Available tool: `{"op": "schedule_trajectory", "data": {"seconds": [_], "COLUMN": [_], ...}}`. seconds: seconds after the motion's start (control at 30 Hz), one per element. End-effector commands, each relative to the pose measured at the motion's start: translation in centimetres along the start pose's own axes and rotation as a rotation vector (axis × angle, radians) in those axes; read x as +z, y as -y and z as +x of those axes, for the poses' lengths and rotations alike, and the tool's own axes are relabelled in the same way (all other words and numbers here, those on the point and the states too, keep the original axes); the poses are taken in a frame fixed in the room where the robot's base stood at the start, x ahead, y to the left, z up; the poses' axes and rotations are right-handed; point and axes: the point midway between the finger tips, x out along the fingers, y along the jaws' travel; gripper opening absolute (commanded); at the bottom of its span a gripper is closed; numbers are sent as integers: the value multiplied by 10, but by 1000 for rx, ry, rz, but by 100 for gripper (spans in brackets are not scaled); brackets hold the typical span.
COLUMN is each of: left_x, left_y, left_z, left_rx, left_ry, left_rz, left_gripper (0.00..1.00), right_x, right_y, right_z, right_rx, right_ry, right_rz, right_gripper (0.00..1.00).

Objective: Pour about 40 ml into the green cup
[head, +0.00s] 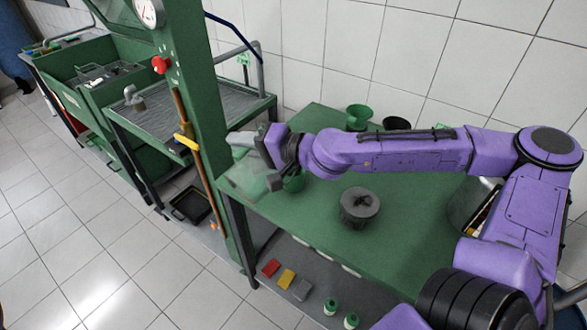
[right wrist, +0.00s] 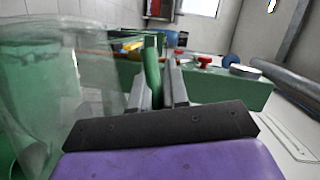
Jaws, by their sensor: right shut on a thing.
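My right gripper (head: 262,150) is over the left end of the green bench. In the right wrist view its fingers (right wrist: 160,88) are closed on the upright green handle of a clear jug (right wrist: 50,75). The jug fills the left of that view; its contents and fill level are unclear. In the head view the jug (head: 243,170) is faint and partly hidden by the gripper. A green cup (head: 293,183) stands below my right wrist, partly hidden by it. Another green, funnel-like vessel (head: 358,117) stands at the back by the wall. My left gripper is not in view.
A dark round lidded part (head: 360,207) sits mid-bench. A black cup (head: 396,123) stands at the back. A green post (head: 210,120) with a gauge rises at the bench's left end. The bench (head: 330,245) is bare toward its front. Several small items lie on the shelf below.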

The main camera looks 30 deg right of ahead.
Motion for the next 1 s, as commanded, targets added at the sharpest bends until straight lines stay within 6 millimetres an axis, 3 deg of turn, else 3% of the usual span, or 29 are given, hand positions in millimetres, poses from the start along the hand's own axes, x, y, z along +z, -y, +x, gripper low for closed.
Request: {"op": "schedule_trajectory", "data": {"seconds": [0.03,0.07,0.13,0.43,1.0], "left_x": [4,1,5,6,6], "left_y": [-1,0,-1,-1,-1], "left_z": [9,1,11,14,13], "left_rx": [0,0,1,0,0], "left_ry": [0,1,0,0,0], "left_rz": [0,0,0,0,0], "left_gripper": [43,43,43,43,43], "right_x": [28,38,54,64,63], "right_y": [-10,-1,-14,-21,-20], "right_z": [8,11,18,22,21], "right_rx": [30,43,63,85,85], "right_ry": [21,24,21,17,15], "right_rz": [-106,-170,-252,-323,-322], "right_gripper": [0,0,0,0,0]}}
